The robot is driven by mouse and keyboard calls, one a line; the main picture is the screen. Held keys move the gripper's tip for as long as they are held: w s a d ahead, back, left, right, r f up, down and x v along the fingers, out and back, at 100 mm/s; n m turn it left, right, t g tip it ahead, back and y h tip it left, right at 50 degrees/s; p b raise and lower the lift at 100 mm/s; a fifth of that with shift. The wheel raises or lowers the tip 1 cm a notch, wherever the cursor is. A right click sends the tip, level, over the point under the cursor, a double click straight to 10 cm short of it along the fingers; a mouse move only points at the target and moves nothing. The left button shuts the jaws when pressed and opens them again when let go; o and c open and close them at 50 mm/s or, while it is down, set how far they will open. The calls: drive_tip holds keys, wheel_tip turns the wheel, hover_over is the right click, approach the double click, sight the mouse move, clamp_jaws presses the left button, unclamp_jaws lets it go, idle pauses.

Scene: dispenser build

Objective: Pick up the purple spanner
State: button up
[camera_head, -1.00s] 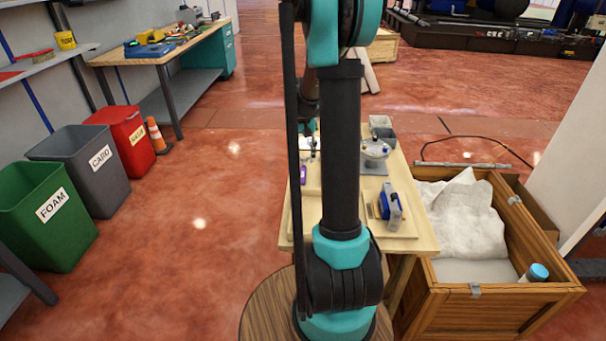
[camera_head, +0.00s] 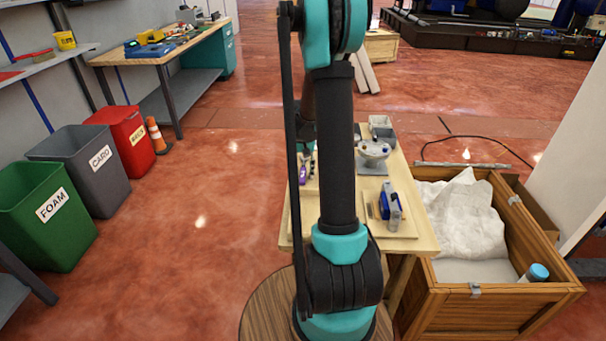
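A small purple thing, likely the purple spanner (camera_head: 302,172), shows at the left side of the wooden worktable (camera_head: 427,243), just left of my arm's upright link. It is small and partly covered, so its full shape cannot be made out. The far end of my arm reaches down over that part of the table, close to the purple thing in the picture. My gripper's fingers cannot be made out there behind the arm, so I cannot tell whether they are open or touch anything.
A blue-and-grey device (camera_head: 390,208) sits on a board at the table's front right. A round grey fixture (camera_head: 373,150) and grey bins (camera_head: 381,128) stand farther back. A wooden crate (camera_head: 462,312) stands right of the table. Open floor lies to the left, before the bins.

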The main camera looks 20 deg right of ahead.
clamp_jaws()
drive_tip(key=shift+r, duration=0.1)
idle(0.4)
wheel_tip(320, 180, up, 20)
idle(0.5)
drive_tip(key=c, duration=0.6)
unclamp_jaws()
clamp_jaws()
